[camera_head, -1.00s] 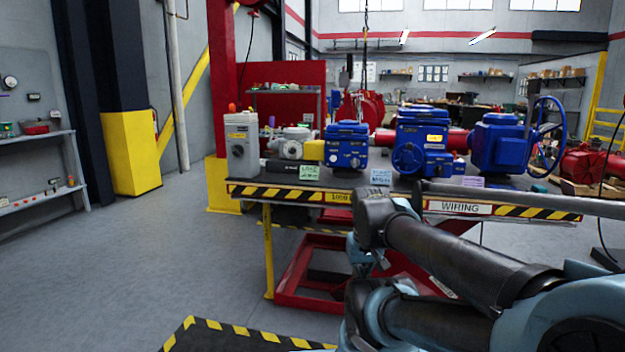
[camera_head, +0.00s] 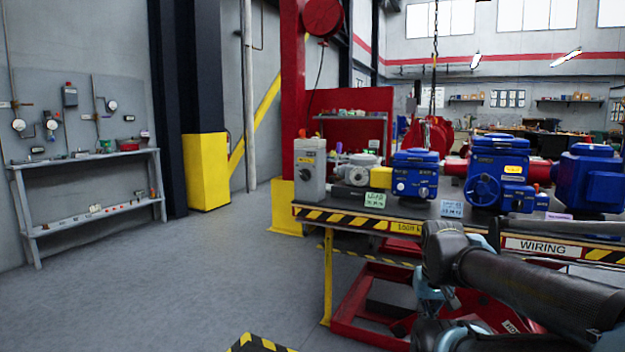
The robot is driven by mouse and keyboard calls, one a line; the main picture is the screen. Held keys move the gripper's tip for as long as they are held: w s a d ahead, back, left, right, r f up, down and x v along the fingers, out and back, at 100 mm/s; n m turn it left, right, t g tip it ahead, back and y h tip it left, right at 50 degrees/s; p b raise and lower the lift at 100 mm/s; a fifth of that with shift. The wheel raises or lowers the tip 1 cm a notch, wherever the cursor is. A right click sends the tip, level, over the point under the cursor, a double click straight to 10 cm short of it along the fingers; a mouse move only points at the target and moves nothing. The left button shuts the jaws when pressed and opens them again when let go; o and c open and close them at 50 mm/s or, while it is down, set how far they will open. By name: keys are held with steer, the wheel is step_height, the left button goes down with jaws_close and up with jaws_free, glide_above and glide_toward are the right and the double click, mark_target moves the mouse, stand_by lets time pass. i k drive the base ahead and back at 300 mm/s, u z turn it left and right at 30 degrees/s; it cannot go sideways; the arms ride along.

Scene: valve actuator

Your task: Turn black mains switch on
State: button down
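A grey upright box (camera_head: 310,183) stands at the left end of the workbench. An orange-red cap sits on top of the box. My arm (camera_head: 520,280) reaches in from the lower right, in front of the bench and well apart from the box. I cannot make out my gripper's fingers in this view.
Blue valve actuators (camera_head: 414,175) stand right of the box on the bench, whose striped front edge (camera_head: 340,218) sits on a red lift frame. A wall shelf (camera_head: 95,160) with gauges is at the left. The floor between is clear.

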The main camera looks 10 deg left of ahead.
mark_target(305, 174)
steer(key=u, duration=0.3)
steer(key=k, duration=0.7)
steer(key=u, duration=0.55)
steer(key=k, duration=0.55)
steer(key=z, duration=0.05)
steer(key=i, duration=1.8)
steer(key=u, duration=0.85)
